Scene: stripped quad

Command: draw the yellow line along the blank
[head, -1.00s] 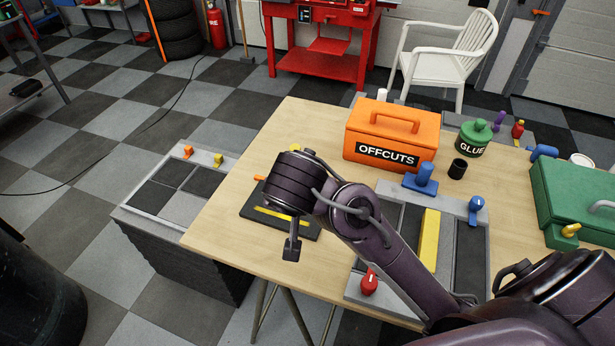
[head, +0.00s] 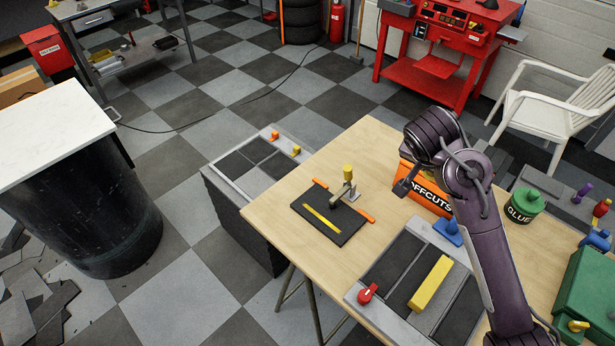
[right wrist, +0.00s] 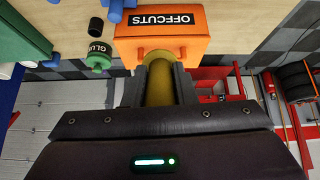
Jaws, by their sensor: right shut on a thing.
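The dark blank (head: 318,226) lies flat on the wooden table (head: 275,213). A yellow line (head: 321,218) runs along part of it. A metal clamp with a yellow knob (head: 348,170) stands at its far side, and orange strips lie at two of its edges. My right gripper (right wrist: 160,75) is shut on a yellow cylinder (right wrist: 160,88), shown between the fingers in the right wrist view. In the head view my right wrist (head: 435,135) is right of the blank, in front of the orange offcuts box (head: 422,198); the cylinder is hidden there. My left gripper is out of view.
A green glue pot (head: 524,206) and a green case (head: 590,290) are at the right. A grey stand (head: 228,191) is left of the table.

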